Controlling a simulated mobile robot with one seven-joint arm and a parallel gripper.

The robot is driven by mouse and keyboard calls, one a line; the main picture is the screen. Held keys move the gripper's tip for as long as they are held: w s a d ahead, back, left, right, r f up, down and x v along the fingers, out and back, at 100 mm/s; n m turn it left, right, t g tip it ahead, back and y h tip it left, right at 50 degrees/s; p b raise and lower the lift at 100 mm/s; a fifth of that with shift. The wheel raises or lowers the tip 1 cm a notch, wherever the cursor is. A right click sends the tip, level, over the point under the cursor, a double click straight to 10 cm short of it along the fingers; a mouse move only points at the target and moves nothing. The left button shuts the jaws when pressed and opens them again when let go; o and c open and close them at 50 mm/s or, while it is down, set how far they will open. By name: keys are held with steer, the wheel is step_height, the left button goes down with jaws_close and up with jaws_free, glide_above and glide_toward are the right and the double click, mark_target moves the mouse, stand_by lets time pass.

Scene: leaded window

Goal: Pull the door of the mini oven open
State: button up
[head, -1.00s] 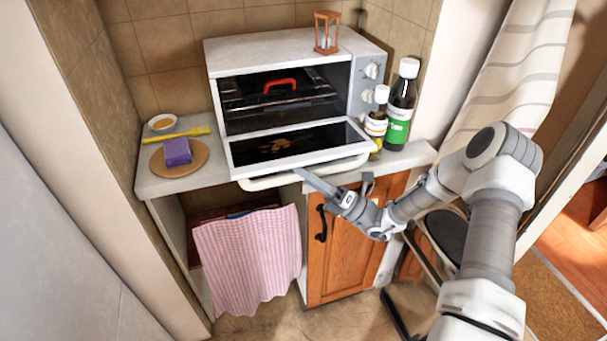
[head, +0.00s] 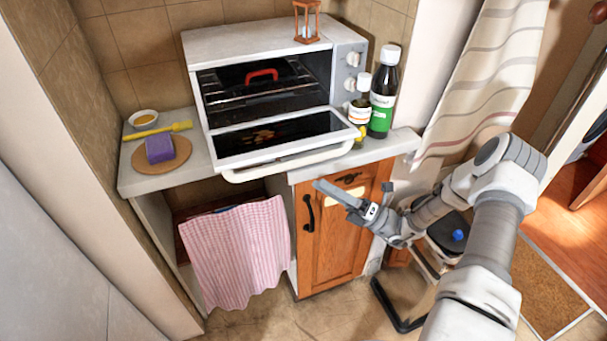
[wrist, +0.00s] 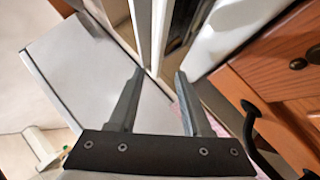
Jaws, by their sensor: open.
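The mini oven (head: 250,47) is white and stands on the counter. Its door (head: 280,139) is folded down and open, lying nearly flat, with its inner glass facing up. The white bar handle (head: 290,162) runs along the door's front edge. My gripper (head: 351,185) is open and empty. It is in front of the cabinet, below and to the right of the handle, and looks apart from it. In the wrist view both fingers of my gripper (wrist: 160,74) are spread with nothing between them.
A dark pan with a red handle (head: 262,74) is inside the oven. Two bottles (head: 383,95) stand right of the oven, and an hourglass (head: 307,22) is on top. A wooden cabinet door (head: 335,240) and a pink cloth (head: 237,255) are below the counter.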

steer(key=v, duration=0.6)
steer(key=shift+s+d+f, duration=0.15)
steer(key=shift+d+f, duration=0.05)
steer(key=shift+d, duration=0.15)
steer(key=s+a+r+n+g+h+p, duration=0.1)
steer(key=s+a+r+n+g+h, duration=0.35)
steer(key=r+n+g, duration=0.35)
steer(key=s+a+r+n+g+h+p, duration=0.2)
steer(key=s+a+r+n+g+h, duration=0.3)
steer(key=n, duration=0.4)
steer(key=s+d+r+n+t+h+p, duration=0.1)
steer(key=s+d+r+n+t+h, duration=0.2)
steer(key=s+r+n+t+h, duration=0.2)
steer(key=s+d+r+n+t+h+p, duration=0.2)
steer(key=s+d+r+n+t+h, duration=0.2)
steer(key=r+n+h, duration=0.4)
step_height(320, 180, up, 4)
steer(key=s+n+t, duration=0.1)
steer(key=s+n, duration=0.1)
steer(key=n, duration=0.1)
steer(key=shift+s, duration=0.2)
